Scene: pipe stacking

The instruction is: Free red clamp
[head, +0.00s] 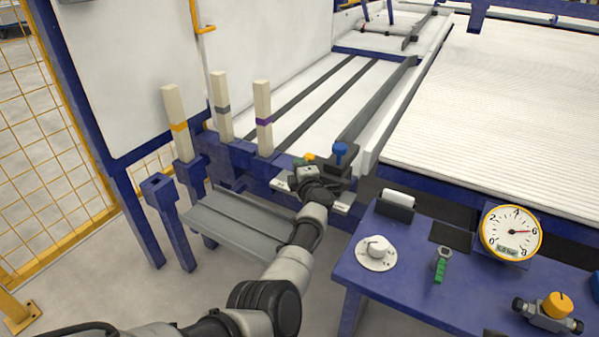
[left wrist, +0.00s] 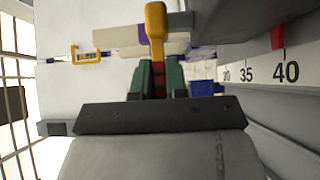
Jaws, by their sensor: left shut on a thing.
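My left gripper (head: 304,160) is at the blue frame beside the dark clamp block. In the left wrist view its green fingers (left wrist: 160,78) are shut on a narrow red part (left wrist: 159,82), which appears to be the red clamp. A yellow-orange handle (left wrist: 156,22) rises above this red part; in the head view a small orange piece (head: 310,156) shows at the fingers. My wrist hides most of the clamp in the head view. A blue knob (head: 340,150) stands just to the right. My right gripper is in neither view.
Several cream posts with coloured bands (head: 263,115) stand left of the gripper. A grey tray (head: 240,222) lies below them. A blue table (head: 400,295) with a dial (head: 376,250) and a gauge (head: 511,233) is at right. A red pointer (left wrist: 278,38) sits near 40 on a scale.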

